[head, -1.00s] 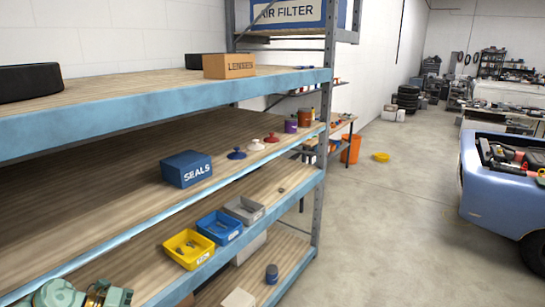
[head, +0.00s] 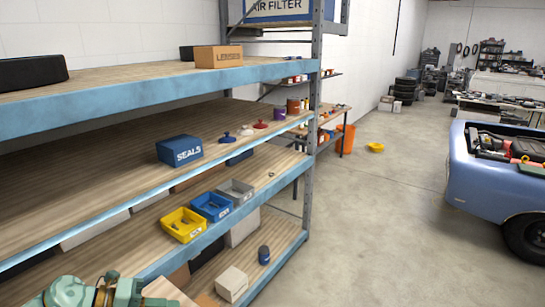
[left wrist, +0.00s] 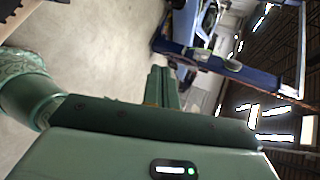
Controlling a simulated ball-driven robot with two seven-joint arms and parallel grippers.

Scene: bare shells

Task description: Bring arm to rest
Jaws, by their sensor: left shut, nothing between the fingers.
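My left gripper (left wrist: 160,87) shows in the left wrist view with its two green fingers together and nothing between them. It points out over bare floor towards a blue frame or post. In the head view a green part of my arm (head: 85,292) shows at the bottom left, in front of the lower shelf; its fingertips cannot be made out there. My right gripper is not in view.
A blue-edged shelf rack (head: 160,97) fills the left side. It holds a blue SEALS box (head: 180,151), a LENSES box (head: 218,57), and yellow (head: 183,224), blue and grey bins. Open concrete floor (head: 390,220) lies to the right, with a blue car (head: 490,190) beyond.

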